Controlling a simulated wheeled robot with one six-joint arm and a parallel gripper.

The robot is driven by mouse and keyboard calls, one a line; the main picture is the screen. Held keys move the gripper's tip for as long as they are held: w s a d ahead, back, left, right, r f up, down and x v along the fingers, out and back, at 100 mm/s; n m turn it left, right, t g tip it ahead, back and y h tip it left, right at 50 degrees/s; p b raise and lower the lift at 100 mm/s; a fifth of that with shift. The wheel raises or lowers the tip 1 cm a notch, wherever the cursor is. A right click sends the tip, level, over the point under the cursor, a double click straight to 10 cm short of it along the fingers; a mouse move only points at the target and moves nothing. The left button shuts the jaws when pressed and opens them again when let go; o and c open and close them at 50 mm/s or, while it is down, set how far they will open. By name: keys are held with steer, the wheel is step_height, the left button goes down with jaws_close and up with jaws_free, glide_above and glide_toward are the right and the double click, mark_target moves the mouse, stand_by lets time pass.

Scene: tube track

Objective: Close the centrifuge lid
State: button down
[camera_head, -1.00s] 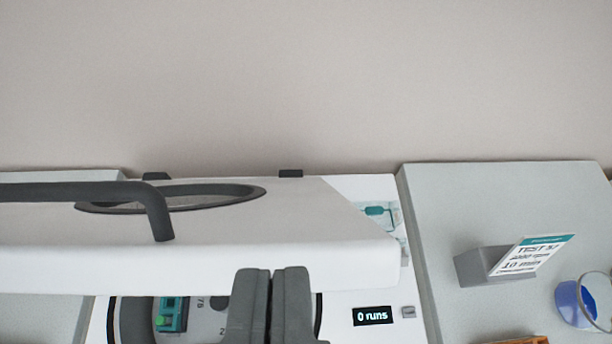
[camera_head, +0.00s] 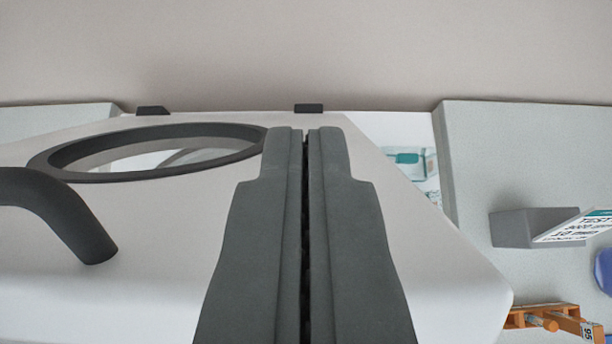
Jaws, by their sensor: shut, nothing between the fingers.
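The centrifuge lid (camera_head: 430,265) is a white panel that fills the lower middle of the view. It has a round window with a dark rim (camera_head: 60,162) and a dark grey bar handle (camera_head: 75,222) at the left. Two dark hinge blocks, one of them this right hinge (camera_head: 309,108), sit at its back edge. My gripper (camera_head: 306,130) is shut and empty, its fingers over the lid to the right of the window. I cannot tell whether the fingertips touch the lid. The centrifuge bowl and run display are hidden.
A grey bench surface (camera_head: 540,150) lies to the right, with a grey sign holder (camera_head: 525,228) and its card (camera_head: 580,228). An orange rack (camera_head: 545,318) and a blue object (camera_head: 604,270) stand at the right edge. A plain wall (camera_head: 300,50) is behind.

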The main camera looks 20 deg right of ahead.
steer(key=shift+s+a+f, duration=0.2)
steer(key=shift+s+f, duration=0.15)
steer(key=shift+s, duration=0.35)
steer(key=shift+s+a+f, duration=0.15)
steer(key=shift+s+f, duration=0.2)
steer(key=shift+s, duration=0.3)
steer(key=shift+s+f, duration=0.1)
steer(key=shift+s, duration=0.05)
